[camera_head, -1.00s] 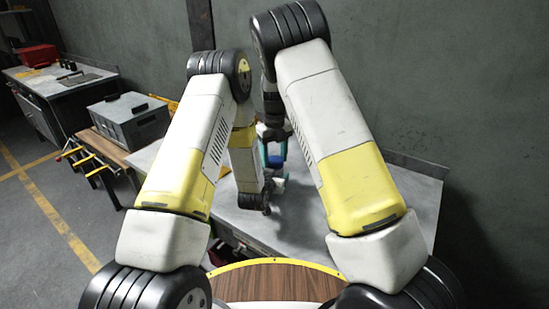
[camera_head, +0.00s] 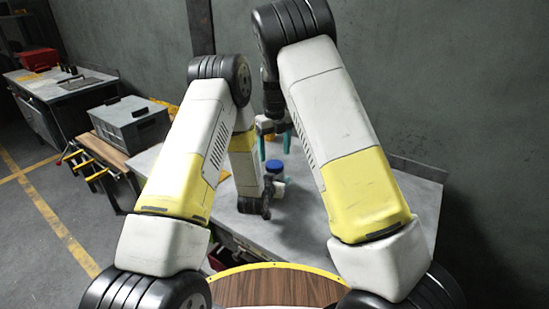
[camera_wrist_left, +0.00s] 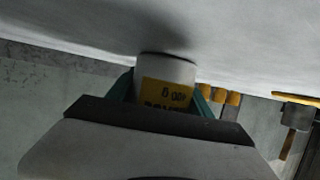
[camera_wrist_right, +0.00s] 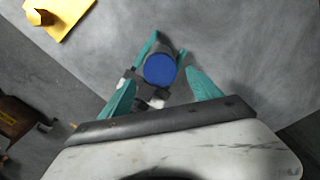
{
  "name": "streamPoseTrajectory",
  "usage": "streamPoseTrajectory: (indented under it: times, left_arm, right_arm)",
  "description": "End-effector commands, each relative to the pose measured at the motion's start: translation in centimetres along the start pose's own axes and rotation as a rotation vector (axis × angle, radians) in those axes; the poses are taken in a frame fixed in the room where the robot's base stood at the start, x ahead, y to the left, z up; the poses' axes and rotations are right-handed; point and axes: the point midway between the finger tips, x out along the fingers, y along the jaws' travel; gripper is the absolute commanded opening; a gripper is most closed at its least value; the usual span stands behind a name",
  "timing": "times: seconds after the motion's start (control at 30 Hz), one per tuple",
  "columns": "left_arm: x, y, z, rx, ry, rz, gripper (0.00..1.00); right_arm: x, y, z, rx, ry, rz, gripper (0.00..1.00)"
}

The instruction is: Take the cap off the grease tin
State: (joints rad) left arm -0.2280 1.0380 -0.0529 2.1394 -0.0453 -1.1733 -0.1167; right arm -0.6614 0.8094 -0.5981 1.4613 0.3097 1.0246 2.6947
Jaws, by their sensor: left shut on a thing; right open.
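The grease tin (camera_wrist_left: 168,71) is a white can with a yellow label in the left wrist view. My left gripper (camera_wrist_left: 163,94) is shut on its sides. In the head view the tin's blue cap (camera_head: 274,166) shows on top, just above the left gripper. My right gripper (camera_head: 275,142) is open and empty above the cap, its teal fingers pointing down. In the right wrist view the round blue cap (camera_wrist_right: 160,69) lies ahead of the open fingers, roughly centred between them and apart from both. My forearms hide part of the bench around the tin.
The grey bench top (camera_head: 325,200) is clear to the right of the tin. A grey crate (camera_head: 130,122) stands at the left on a wooden surface. A yellow object (camera_wrist_right: 62,14) lies at the upper left of the right wrist view. A wall (camera_head: 430,90) is behind the bench.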

Motion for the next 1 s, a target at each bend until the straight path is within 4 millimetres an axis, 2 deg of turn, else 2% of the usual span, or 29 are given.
streamPoseTrajectory:
  times: [0.23,0.37,0.47,0.8,1.0]
  left_arm:
    - [0.0,0.0,-0.1,0.0,0.002,0.0,0.0]
    - [0.0,0.0,-0.1,0.0,0.002,0.0,0.0]
    - [0.0,0.0,-0.1,0.0,0.003,0.0,0.0]
    - [0.0,0.0,-0.1,0.0,0.003,0.0,0.0]
    - [0.0,0.0,-0.1,0.0,0.003,0.0,0.0]
  right_arm:
    - [-2.5,0.0,0.1,0.197,-0.001,-0.001,0.72]
    - [-3.2,0.0,0.0,0.284,0.0,-0.001,0.72]
    - [-2.4,0.0,0.0,0.3,0.003,0.0,0.72]
    - [2.7,0.0,-0.1,0.297,0.003,0.0,0.72]
    - [4.3,0.0,0.0,0.297,0.001,0.0,0.72]
